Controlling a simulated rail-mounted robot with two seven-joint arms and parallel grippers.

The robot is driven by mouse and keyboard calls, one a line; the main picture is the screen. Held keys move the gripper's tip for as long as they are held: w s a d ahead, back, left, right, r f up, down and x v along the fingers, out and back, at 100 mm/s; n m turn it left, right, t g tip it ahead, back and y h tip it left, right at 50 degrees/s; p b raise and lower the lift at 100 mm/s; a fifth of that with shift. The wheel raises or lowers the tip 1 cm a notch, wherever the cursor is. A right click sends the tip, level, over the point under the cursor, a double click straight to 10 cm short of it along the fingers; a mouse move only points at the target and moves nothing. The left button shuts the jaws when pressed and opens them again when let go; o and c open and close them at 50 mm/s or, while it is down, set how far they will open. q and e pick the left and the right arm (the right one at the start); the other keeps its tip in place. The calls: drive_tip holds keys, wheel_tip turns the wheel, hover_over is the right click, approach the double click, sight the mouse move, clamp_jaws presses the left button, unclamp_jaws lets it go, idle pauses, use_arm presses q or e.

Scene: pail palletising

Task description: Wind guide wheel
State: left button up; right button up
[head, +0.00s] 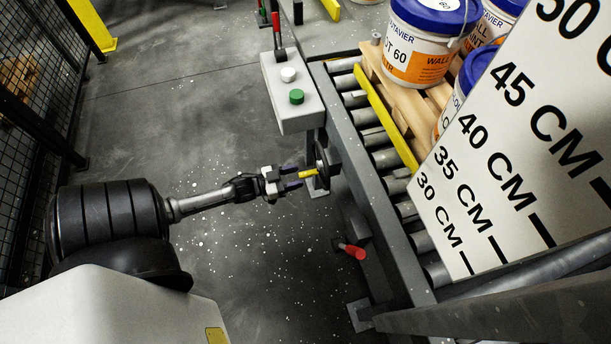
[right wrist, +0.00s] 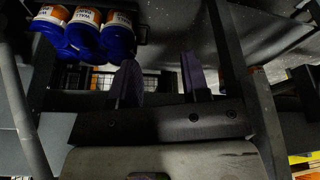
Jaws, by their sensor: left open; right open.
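The guide wheel (head: 322,166) is a dark handwheel on the side of the conveyor frame, seen nearly edge-on in the head view. Its yellow handle (head: 308,173) sticks out to the left. My left gripper (head: 293,179) is open, with its dark purple fingers pointing at the handle. The fingertips are close to the handle; I cannot tell whether they touch it. A yellow guide rail (head: 386,120) runs along the rollers. My right gripper (head: 0,0) is out of the head view.
A control box (head: 290,90) with white and green buttons stands above the wheel. A red-handled part (head: 352,250) juts out below. Pails (head: 427,45) stand on a wooden pallet (head: 402,95) on the conveyor. A height board (head: 500,150) covers the right side. Open floor lies left.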

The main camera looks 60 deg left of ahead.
sight(316, 171)
use_arm(q)
drive_tip(key=shift+w+d+b, duration=0.2)
drive_tip(key=shift+w+b, duration=0.1)
drive_tip(key=shift+w, duration=0.65)
drive_tip(key=shift+w+d+b, duration=0.15)
drive_tip(key=shift+w+b, duration=0.1)
drive_tip(key=shift+w, duration=0.7)
clamp_jaws()
